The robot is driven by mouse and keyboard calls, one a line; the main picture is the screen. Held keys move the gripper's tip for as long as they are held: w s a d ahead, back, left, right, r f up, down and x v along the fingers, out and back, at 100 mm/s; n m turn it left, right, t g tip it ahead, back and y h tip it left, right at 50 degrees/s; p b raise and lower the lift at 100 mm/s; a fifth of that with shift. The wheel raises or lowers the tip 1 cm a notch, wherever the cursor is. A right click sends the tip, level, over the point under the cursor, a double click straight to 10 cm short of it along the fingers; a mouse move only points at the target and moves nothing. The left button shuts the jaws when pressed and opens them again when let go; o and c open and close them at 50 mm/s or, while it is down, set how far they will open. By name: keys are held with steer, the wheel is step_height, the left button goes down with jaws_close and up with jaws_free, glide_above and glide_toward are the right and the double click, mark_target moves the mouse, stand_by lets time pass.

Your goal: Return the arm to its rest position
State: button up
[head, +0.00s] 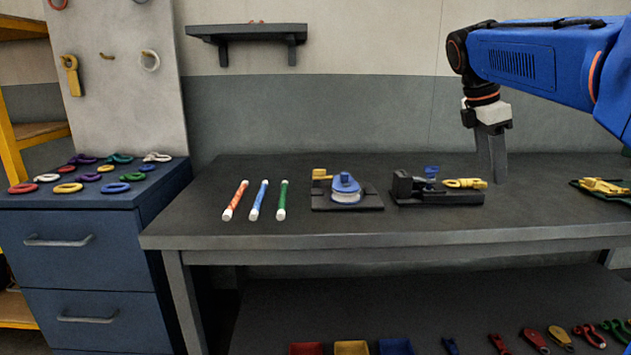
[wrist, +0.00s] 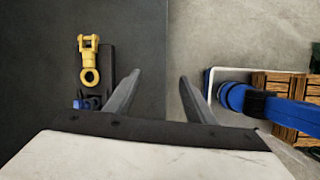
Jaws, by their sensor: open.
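My blue arm (head: 545,62) reaches in from the right in the head view, with its wrist bent so that the gripper points down. My gripper (head: 495,180) hangs over the right half of the grey workbench (head: 330,227). In the wrist view my gripper (wrist: 158,80) has its two fingers spread apart with nothing between them. A yellow shackle-like fitting (wrist: 89,62) on a black fixture lies to the left of the fingers there. The same yellow fitting (head: 465,183) is close beside the fingers in the head view.
A blue-and-yellow device (head: 345,188) and red, blue and green rods (head: 258,200) lie on the bench. Another yellow fitting (head: 604,186) lies at the right. A blue cabinet (head: 75,250) carries several coloured rings. Small bins (head: 352,347) and hooks sit on the lower shelf.

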steer(key=s+a+f+m+t+y, duration=0.1)
steer(key=s+a+f+m, duration=0.2)
steer(key=s+f, duration=0.6)
steer(key=s+a+f+m+t+y, duration=0.1)
steer(key=s+a+f+m, duration=0.2)
steer(key=s+f+m, duration=0.5)
steer(key=s+a+f+m+t+y, duration=0.2)
steer(key=s+a+f+m, duration=0.2)
steer(key=s+f, duration=0.6)
steer(key=shift+f+m, duration=0.5)
steer(key=shift+m, duration=0.4)
